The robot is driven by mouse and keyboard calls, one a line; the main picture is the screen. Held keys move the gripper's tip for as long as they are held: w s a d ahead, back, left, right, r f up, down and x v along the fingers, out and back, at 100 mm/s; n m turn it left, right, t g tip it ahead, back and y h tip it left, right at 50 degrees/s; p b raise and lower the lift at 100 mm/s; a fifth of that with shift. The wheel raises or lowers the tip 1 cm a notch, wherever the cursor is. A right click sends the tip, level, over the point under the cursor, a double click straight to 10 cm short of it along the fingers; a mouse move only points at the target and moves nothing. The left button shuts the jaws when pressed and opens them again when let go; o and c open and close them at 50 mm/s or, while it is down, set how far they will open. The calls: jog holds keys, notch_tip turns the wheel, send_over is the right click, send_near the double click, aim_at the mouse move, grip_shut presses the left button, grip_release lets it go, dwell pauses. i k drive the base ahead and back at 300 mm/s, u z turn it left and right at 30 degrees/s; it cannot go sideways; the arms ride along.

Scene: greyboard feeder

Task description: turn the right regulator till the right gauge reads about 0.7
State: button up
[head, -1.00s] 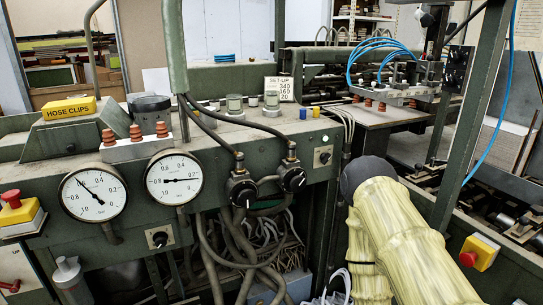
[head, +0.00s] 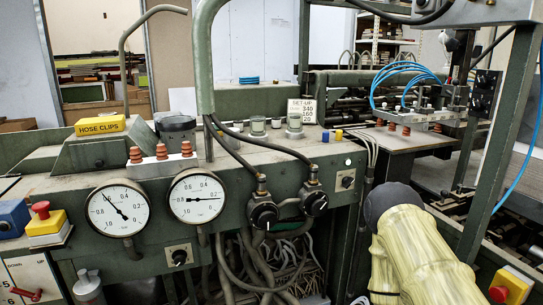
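The right gauge (head: 196,197) is a round white dial on the green machine front. Its needle lies almost level, with the thin end seeming to point right near 0.2; the fine marks are too small to read surely. The left gauge (head: 118,210) has a needle slanting from upper left to lower right. The right regulator (head: 315,202) is a black knob with a white mark, under a hose fitting. The left regulator (head: 263,214) is a similar knob beside it. My yellow-sleeved arm stands at lower right, apart from the regulators. My gripper is out of view.
Black hoses (head: 240,148) run from the green post (head: 204,70) to the regulators. Grey cables (head: 262,265) hang below. A red button on a yellow box (head: 43,222) is at left.

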aim_at(317, 206)
jog(key=u, duration=1.8)
jog(key=k, duration=0.75)
jog(key=z, duration=1.2)
